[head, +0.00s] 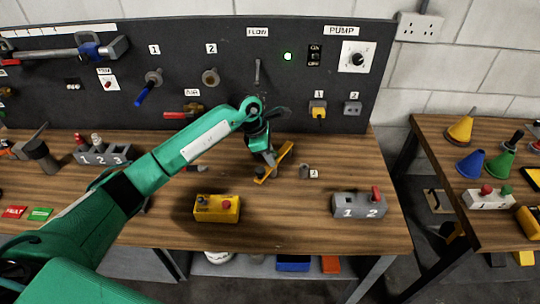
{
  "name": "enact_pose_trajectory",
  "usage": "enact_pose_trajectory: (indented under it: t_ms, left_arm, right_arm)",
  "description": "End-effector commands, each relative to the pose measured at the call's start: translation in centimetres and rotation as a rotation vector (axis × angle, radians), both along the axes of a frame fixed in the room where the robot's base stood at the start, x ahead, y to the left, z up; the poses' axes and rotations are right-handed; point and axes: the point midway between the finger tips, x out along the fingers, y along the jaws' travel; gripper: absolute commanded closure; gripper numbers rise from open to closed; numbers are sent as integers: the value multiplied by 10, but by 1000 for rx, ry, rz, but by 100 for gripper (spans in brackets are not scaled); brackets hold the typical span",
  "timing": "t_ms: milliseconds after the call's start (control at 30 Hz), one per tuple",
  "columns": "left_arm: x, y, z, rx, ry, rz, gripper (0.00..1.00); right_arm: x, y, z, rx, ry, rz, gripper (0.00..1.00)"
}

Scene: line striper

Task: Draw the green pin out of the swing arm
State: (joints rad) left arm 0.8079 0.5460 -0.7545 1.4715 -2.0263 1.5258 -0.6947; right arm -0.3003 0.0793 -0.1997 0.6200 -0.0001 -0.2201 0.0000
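A narrow orange-yellow bar (283,156), which looks like the swing arm, lies at a slant over the middle of the wooden bench. My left gripper (270,159) points down right at the bar's left side, at about its middle. Whether it touches the bar is too small to tell. I see no green pin apart from my own green arm; the gripper may hide it. The finger gap is not clear. My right gripper is not in view.
A yellow box with buttons (217,208) sits in front of the gripper. A grey block marked 1 2 (350,206) with a red knob stands to the right. A small grey post (304,171) is beside the bar. A dark panel (225,80) rises behind.

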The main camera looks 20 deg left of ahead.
Motion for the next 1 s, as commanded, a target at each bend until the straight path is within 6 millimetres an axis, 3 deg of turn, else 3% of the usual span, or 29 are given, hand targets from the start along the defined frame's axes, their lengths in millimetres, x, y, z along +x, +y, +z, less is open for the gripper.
enact_pose_trajectory:
  t_ms: [100,1000]
  left_arm:
    - [0,0,0,0,0,0,100]
    - [0,0,12,1,-1,0,100]
  right_arm:
    - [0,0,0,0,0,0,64]
    - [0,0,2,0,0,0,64]
